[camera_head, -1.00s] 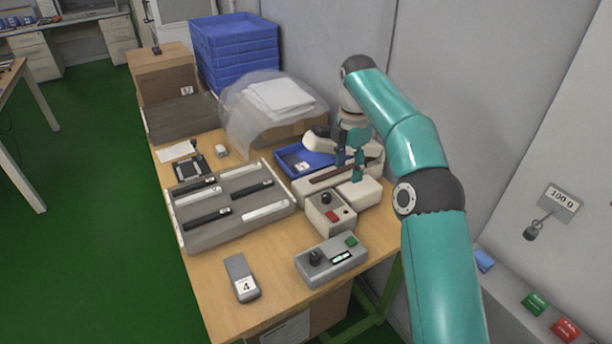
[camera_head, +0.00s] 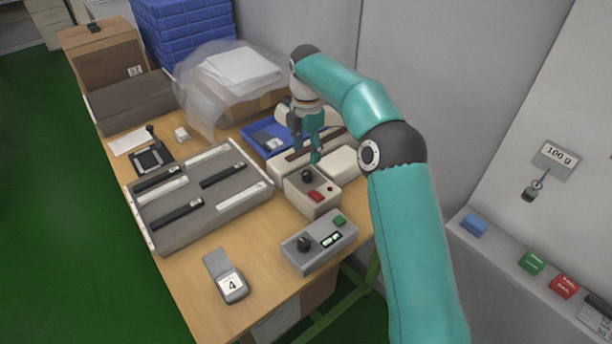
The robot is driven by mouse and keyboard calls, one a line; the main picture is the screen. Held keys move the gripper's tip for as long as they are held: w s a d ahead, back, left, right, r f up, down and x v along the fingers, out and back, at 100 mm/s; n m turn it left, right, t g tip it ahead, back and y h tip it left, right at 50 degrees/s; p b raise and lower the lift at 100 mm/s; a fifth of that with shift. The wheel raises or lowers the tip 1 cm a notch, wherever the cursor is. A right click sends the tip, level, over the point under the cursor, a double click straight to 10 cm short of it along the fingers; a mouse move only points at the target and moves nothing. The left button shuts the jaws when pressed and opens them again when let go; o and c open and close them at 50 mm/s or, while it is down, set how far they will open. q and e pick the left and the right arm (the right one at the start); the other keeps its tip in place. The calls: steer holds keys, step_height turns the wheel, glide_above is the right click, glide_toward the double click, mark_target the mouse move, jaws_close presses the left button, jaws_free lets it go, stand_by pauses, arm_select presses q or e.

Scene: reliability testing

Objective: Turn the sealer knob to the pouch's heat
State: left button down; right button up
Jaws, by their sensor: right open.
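The sealer is a cream-white machine with a long bar at the back of the bench; its front control box (camera_head: 313,198) carries a black knob (camera_head: 308,175) and a red button. My right gripper (camera_head: 309,153) points down over the sealer, just behind and above the knob. Its teal fingers are apart and hold nothing; I see no contact with the knob. A grey pouch with a small label (camera_head: 267,139) lies in the blue tray (camera_head: 252,141) left of the sealer. The label and the dial marks are too small to read. My left gripper is out of view.
A grey box (camera_head: 320,248) with a black knob, display and green button stands in front. A handheld device marked 4 (camera_head: 225,277) lies near the front edge. A grey slotted rack (camera_head: 185,222) fills the left. A wrapped white stack (camera_head: 229,72) stands behind.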

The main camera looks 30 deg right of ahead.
mark_target(307, 173)
step_height(307, 173, down, 8)
steer(key=shift+r, duration=0.1)
steer(key=shift+s, duration=0.1)
jaws_close()
stand_by(0.4)
